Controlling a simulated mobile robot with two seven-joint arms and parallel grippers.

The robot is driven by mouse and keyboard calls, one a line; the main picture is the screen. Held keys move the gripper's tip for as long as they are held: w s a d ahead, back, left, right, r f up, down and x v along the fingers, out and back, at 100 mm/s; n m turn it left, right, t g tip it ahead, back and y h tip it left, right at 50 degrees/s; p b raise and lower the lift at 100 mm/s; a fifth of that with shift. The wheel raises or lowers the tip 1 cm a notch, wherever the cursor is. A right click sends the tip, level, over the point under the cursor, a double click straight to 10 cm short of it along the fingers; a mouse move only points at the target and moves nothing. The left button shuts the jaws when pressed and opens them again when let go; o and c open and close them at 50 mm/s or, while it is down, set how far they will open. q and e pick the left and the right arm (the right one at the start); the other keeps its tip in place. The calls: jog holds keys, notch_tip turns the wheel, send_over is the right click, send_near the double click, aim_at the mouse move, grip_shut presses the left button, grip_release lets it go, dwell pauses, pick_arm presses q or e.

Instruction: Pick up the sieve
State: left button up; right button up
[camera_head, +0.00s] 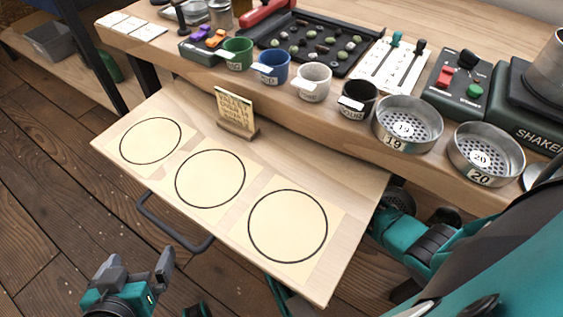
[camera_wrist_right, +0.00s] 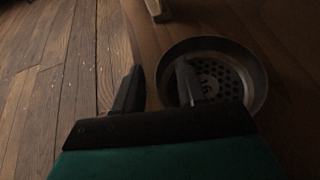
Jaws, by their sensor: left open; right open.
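A round metal sieve (camera_wrist_right: 234,72) with a perforated bottom lies under my right gripper (camera_wrist_right: 158,84) in the right wrist view; its number is too dark to read. The right gripper is open, one finger over the sieve's inside and the other outside its left rim. I cannot tell whether they touch it. Sieve 19 (camera_head: 408,124) and sieve 20 (camera_head: 486,154) sit at the bench's front edge. My left gripper (camera_head: 139,264) is open and empty, low at the left.
A pull-out board (camera_head: 172,110) with three ringed circles extends from the bench, with a black handle (camera_head: 172,222) and a sign (camera_head: 235,112). Several cups, a dark bean tray (camera_head: 312,45), switch boxes and a shaker (camera_head: 535,125) crowd the bench top (camera_head: 440,178). The board is otherwise bare.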

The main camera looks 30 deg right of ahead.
jog(key=shift+c, duration=0.4)
jog(key=c, duration=0.6)
pick_arm(q)
jog(key=shift+f, duration=0.1)
pick_arm(e)
grip_shut()
pick_arm(q)
jog(key=shift+s, duration=0.15)
jog(key=shift+s+a+f, duration=0.1)
jog(key=shift+s, duration=0.05)
pick_arm(e)
jog(key=shift+s, duration=0.2)
